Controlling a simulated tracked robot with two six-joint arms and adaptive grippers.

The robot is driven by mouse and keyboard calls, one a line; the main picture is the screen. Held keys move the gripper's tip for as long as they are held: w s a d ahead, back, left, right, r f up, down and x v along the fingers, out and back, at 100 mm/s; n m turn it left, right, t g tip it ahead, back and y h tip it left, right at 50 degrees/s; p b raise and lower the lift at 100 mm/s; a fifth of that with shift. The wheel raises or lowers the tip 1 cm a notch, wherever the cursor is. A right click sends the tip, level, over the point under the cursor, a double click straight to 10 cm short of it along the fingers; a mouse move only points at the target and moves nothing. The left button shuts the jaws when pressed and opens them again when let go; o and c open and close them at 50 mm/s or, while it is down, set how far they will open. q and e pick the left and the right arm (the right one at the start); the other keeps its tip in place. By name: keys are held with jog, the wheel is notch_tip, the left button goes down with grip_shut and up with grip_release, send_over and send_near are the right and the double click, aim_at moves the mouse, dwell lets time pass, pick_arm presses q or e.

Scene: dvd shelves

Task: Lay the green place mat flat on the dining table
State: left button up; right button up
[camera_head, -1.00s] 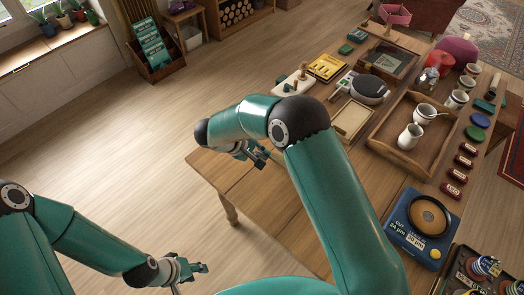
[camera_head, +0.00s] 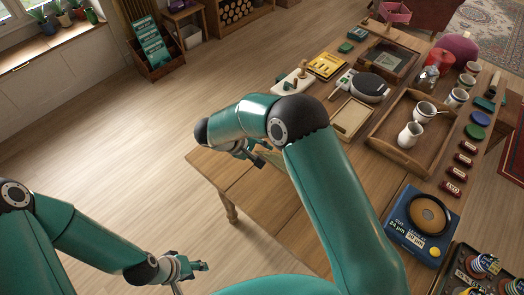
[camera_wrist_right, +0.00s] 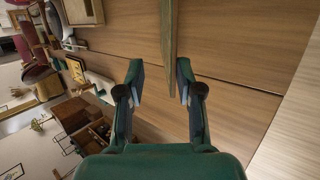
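The green place mat shows in the right wrist view as a narrow olive-green strip (camera_wrist_right: 169,40), seen nearly edge-on against the wooden dining table (camera_wrist_right: 230,45). Its near end lies between the fingertips of my right gripper (camera_wrist_right: 160,75), which stand apart with a gap on both sides. In the head view the right gripper (camera_head: 256,153) is over the near left part of the table (camera_head: 240,178), mostly hidden by my arm. A small green patch beside it may be the mat. My left gripper (camera_head: 198,267) hangs over the floor, clear of the table; its fingers are too small to judge.
A wooden tray (camera_head: 391,148) with white cups, a shallow light box (camera_head: 350,118) and a blue device (camera_head: 420,225) occupy the table's middle and right. The near left boards are mostly bare. Open floor (camera_head: 130,160) lies left of the table.

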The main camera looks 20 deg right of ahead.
jog(key=shift+a+r, duration=0.1)
jog(key=v, duration=1.1)
jog(key=shift+a+r, duration=0.25)
jog(key=shift+f, duration=0.1)
